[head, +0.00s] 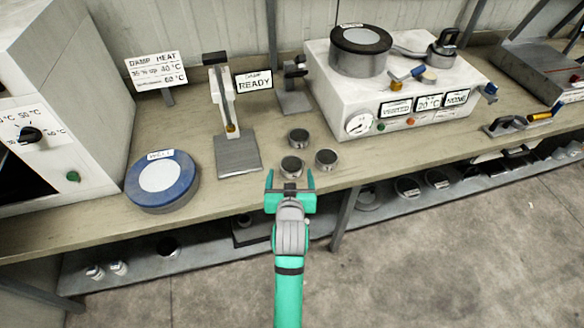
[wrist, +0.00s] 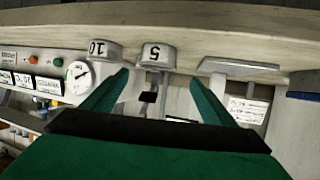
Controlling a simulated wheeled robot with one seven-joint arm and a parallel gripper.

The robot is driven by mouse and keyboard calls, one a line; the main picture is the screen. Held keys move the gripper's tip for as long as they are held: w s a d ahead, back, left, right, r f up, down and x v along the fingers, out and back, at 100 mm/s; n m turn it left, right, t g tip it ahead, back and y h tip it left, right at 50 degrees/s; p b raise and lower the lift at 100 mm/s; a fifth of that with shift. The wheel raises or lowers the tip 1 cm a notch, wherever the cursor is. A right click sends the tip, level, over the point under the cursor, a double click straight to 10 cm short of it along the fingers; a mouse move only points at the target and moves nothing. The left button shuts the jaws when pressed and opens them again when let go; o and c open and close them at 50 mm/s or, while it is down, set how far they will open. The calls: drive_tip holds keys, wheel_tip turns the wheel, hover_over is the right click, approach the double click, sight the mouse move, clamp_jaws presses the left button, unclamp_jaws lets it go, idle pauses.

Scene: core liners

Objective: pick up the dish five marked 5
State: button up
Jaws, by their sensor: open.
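The dish marked 5 (wrist: 157,54) is a small grey round dish with a white label. It appears upside down in the wrist view, just beyond and between my fingertips. In the head view it appears to be the front dish (head: 291,167) of a group of three on the bench. My gripper (head: 290,181) is open and empty at the bench's front edge, just in front of this dish. In the wrist view its green fingers (wrist: 160,79) are spread, with nothing between the tips.
The dish marked 10 (wrist: 105,49) stands close beside it, apparently the right dish (head: 326,159) in the head view. A third dish (head: 298,138) is behind. A stand with a metal base (head: 238,153) is left, a white vacuum unit (head: 400,95) behind right.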

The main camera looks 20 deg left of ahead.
sight(292, 165)
drive_tip(key=shift+d+x, duration=0.15)
drive_tip(key=shift+x, duration=1.85)
drive_tip(key=shift+d+x, duration=0.15)
drive_tip(key=shift+x, duration=1.8)
drive_tip(key=shift+f, duration=0.2)
drive_tip(key=c, duration=1.2)
drive_tip(key=shift+r, duration=0.1)
